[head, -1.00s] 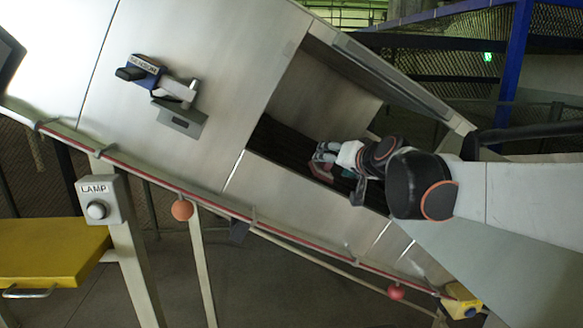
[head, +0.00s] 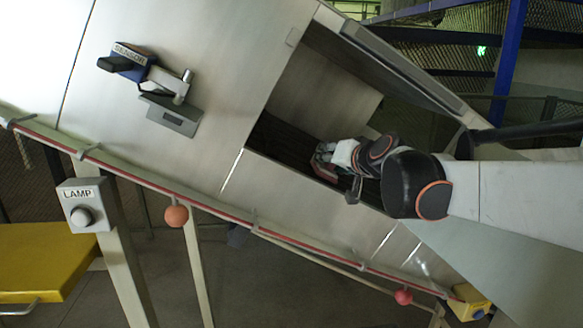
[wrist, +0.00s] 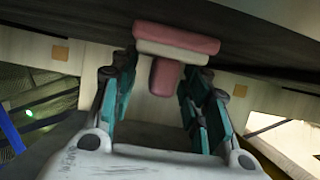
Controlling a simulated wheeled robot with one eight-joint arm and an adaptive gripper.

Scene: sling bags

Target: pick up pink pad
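The pink pad (wrist: 177,38) shows in the wrist view as a wide pink bar with a pale layer under it and a narrower pink part (wrist: 165,77) below. It lies against a dark surface, just ahead of my gripper. My gripper (wrist: 164,75) is open, its two teal-lined fingers on either side of the narrower pink part, with a visible gap at the left. The gap at the right is small, and contact cannot be told. In the head view my gripper (head: 324,156) is inside the machine's opening, with a pink bit (head: 325,174) beside it, partly hidden.
The metal housing's opening with a dark belt (head: 285,142) surrounds my arm; its side wall (head: 300,184) is close. A sensor (head: 150,75), lamp box (head: 82,205), red cord with balls (head: 176,216) and yellow box (head: 468,302) are on the outside.

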